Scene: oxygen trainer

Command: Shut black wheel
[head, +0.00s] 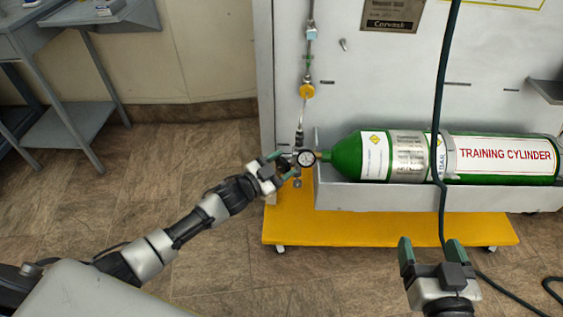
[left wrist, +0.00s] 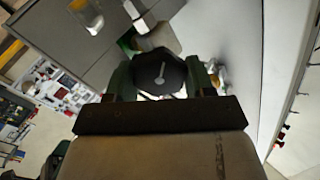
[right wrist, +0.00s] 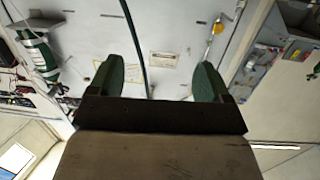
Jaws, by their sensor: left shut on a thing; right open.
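The black wheel (left wrist: 160,76) shows in the left wrist view as a dark faceted knob with a light pointer mark. It sits between the fingers of my left gripper (left wrist: 163,82), which is shut on it. In the head view my left gripper (head: 280,168) is at the valve end of the green training cylinder (head: 375,158), beside a round gauge (head: 306,158). The wheel itself is hidden there by the gripper. My right gripper (head: 432,256) is open and empty, low in front of the trolley; its spread fingers also show in the right wrist view (right wrist: 165,85).
The cylinder lies in a grey tray (head: 400,198) above a yellow wheeled base (head: 370,229). A dark hose (head: 441,110) hangs in front of the cylinder and runs to the floor. A grey table (head: 65,110) stands at the left.

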